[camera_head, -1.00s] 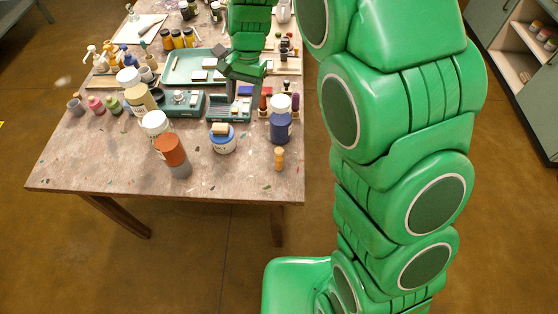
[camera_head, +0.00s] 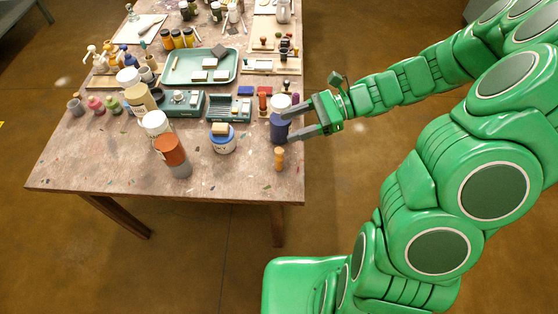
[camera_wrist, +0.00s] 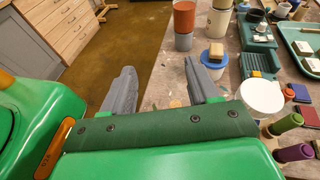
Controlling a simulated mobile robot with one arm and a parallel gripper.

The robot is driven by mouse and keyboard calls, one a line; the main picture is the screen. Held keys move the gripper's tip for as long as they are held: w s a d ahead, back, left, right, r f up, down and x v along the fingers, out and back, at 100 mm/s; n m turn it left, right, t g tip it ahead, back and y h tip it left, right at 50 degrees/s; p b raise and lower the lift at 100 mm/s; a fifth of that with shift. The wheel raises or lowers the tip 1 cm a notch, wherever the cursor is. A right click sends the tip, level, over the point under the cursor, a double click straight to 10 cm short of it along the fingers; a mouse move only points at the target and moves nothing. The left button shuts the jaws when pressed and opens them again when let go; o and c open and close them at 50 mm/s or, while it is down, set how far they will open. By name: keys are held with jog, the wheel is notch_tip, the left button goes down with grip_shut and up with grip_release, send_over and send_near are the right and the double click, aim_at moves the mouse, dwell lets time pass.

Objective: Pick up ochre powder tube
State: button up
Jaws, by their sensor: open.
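Which item is the ochre powder tube is uncertain. A cream-yellow tube (camera_head: 141,99) with a pale top stands upright at the table's left-middle. An orange-brown tube (camera_head: 170,147) with a grey lower part stands near the front edge and also shows in the wrist view (camera_wrist: 184,17). My gripper (camera_head: 291,122) is open at the table's right edge, its fingers overlapping a dark blue tube (camera_head: 277,130) in the head view. In the wrist view, the gap between my fingers (camera_wrist: 165,85) is empty, and a white lid (camera_wrist: 262,96) lies right of them.
A white-and-blue jar (camera_head: 223,145) carries a sponge-like block. The table's front strip (camera_head: 100,165) is mostly clear.

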notch_tip(320, 180, up, 4)
jog(key=d+r+m+t+y, duration=0.1)
jog(key=d+m+t+y, duration=0.1)
jog(key=m+t+y, duration=0.1)
send_near(279, 161)
jog(key=shift+y, duration=0.4)
jog(key=a, duration=0.2)
jog(key=a+f, duration=0.1)
jog(key=a, duration=0.1)
jog(key=shift+w, duration=0.25)
jog(key=shift+w+a+f, duration=0.1)
jog(key=shift+a+f, duration=0.05)
jog(key=shift+a, duration=1.8)
jog(key=shift+w+a+f, duration=0.1)
jog(key=shift+a+f, duration=0.05)
jog(key=shift+a, duration=1.85)
jog(key=c, duration=1)
jog(key=shift+c, duration=0.2)
